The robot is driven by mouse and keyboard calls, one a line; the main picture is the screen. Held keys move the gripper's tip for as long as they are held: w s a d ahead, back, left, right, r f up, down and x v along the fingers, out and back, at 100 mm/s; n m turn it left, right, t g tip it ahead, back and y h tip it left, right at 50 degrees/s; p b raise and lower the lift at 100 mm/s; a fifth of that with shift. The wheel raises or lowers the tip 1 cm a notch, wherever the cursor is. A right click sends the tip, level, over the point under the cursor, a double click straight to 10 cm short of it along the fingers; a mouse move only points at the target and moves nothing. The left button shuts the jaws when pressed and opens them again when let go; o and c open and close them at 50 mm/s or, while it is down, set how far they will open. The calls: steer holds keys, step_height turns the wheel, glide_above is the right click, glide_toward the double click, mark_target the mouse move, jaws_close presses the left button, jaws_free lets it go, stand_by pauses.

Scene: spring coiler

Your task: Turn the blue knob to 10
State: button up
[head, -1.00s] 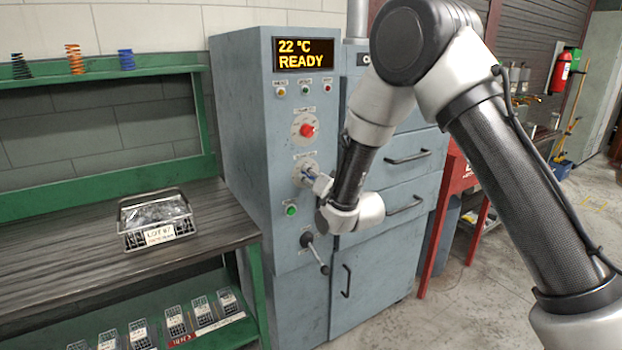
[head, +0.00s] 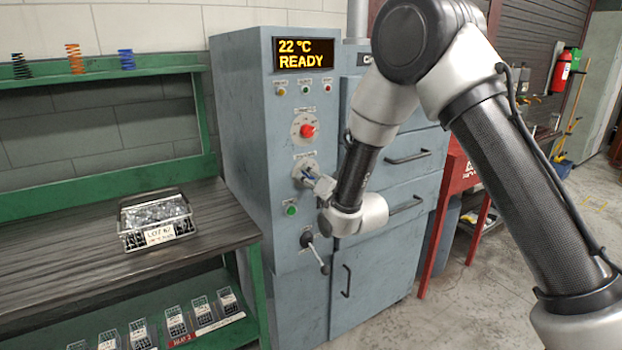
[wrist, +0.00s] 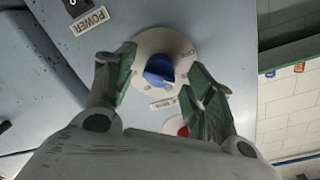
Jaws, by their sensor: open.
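The blue knob (wrist: 159,69) sits on a round pale dial plate (wrist: 150,42) with small markings on the machine's face. In the wrist view it lies between and just beyond the two green fingertips of my gripper (wrist: 160,88). The fingers are apart, one on each side of the knob, and I cannot tell whether either touches it. In the head view my gripper (head: 312,182) is at the dial plate (head: 305,170), and mostly covers the blue knob. The dial marking that the knob points to is not legible.
The grey machine (head: 250,150) shows "22 °C READY" on its display (head: 303,54). A red knob (head: 307,131) is above my gripper, a green button (head: 291,210) and a lever (head: 316,256) below. A wire basket (head: 157,220) stands on the bench at left.

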steer(key=v, duration=1.1)
